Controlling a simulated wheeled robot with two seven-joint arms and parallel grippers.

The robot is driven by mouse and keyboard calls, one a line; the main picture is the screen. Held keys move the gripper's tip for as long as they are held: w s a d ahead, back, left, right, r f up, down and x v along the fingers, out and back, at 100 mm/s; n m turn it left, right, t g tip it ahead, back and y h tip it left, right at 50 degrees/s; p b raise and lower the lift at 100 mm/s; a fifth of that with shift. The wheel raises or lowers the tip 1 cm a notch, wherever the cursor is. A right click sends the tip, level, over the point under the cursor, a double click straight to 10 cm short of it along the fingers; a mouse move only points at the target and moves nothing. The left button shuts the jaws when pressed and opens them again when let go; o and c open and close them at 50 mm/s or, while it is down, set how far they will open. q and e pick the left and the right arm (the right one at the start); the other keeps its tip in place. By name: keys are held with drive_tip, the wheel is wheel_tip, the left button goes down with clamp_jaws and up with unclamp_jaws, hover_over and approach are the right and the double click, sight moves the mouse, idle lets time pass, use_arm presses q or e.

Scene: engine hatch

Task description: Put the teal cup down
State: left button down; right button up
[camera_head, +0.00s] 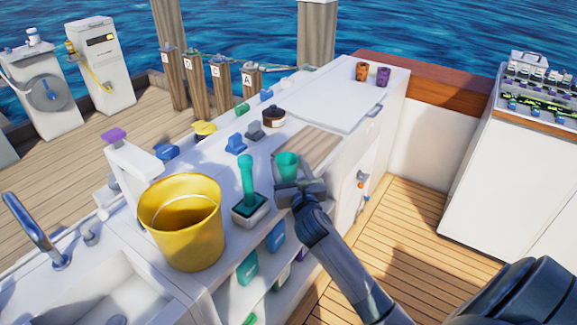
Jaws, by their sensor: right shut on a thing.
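The teal cup (287,165) is upright in my right gripper (292,186), above the white counter near the wooden board (311,148). My right gripper is shut on it, and the arm reaches in from the lower right. The gripper hides the cup's lower part, so I cannot tell whether its base touches anything. My left gripper is not in view.
A yellow bucket (183,236) and a teal-handled tool in a holder (248,190) stand left of the cup. A brown pot (273,117) and blue clips (236,144) are behind.

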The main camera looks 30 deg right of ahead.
drive_tip(key=shift+f, duration=0.1)
drive_tip(key=o, duration=1)
drive_tip(key=shift+o, duration=0.2)
drive_tip(key=shift+r, duration=0.2)
drive_tip(key=v, duration=1.2)
drive_tip(key=shift+b, duration=0.3)
